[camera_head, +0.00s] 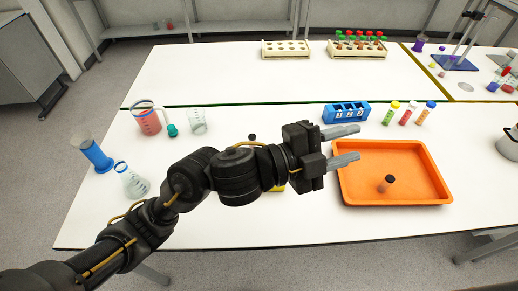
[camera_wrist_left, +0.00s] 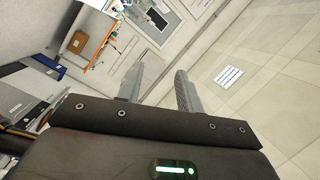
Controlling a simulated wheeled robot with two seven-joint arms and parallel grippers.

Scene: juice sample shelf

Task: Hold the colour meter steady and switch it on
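I cannot clearly pick out the colour meter. A yellow thing (camera_head: 278,188) shows only as a sliver behind my left wrist in the head view; the rest of it is hidden. My left gripper (camera_head: 359,142) is open and empty, its two grey fingers apart, over the table between the blue numbered block and the orange tray in the picture. In the left wrist view the fingers (camera_wrist_left: 160,80) are also spread with nothing between them. My right gripper is not in view.
An orange tray (camera_head: 350,193) holds a small dark-capped item (camera_head: 388,183). A blue numbered block (camera_head: 346,112) and three small bottles (camera_head: 407,113) stand behind it. A beaker of red liquid (camera_head: 149,121), a flask (camera_head: 131,181) and a blue cylinder (camera_head: 95,154) stand left. The back table's left half is clear.

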